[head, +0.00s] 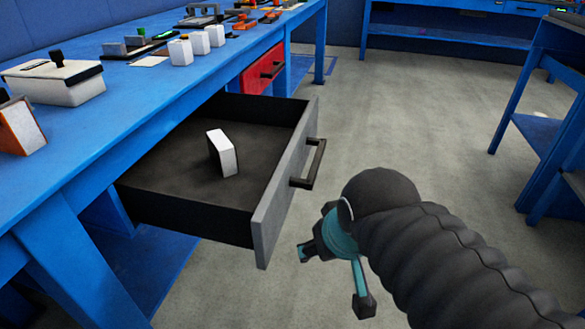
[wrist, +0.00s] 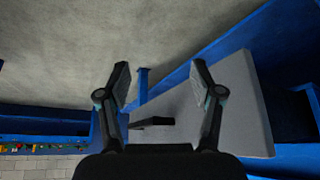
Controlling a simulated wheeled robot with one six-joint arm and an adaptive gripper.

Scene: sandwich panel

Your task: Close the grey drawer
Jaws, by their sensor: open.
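The grey drawer (head: 285,190) is pulled well out from under the blue workbench in the head view, its dark inside showing. Its black bar handle (head: 312,165) is on the front face. A white block (head: 222,153) stands inside the drawer. My gripper (head: 334,279) is open and empty, in front of the drawer face and apart from it, nearer the camera than the handle. In the wrist view the grey drawer front (wrist: 240,100) fills the right side, partly behind one finger. The handle (wrist: 152,122) shows between the bases of the fingers of my gripper (wrist: 161,75).
The blue workbench (head: 130,125) carries a pale box (head: 55,82), white blocks (head: 200,42) and small parts. A shut red drawer (head: 262,69) is farther along. Open grey floor (head: 400,110) lies to the right, with another blue bench (head: 545,135) at the right edge.

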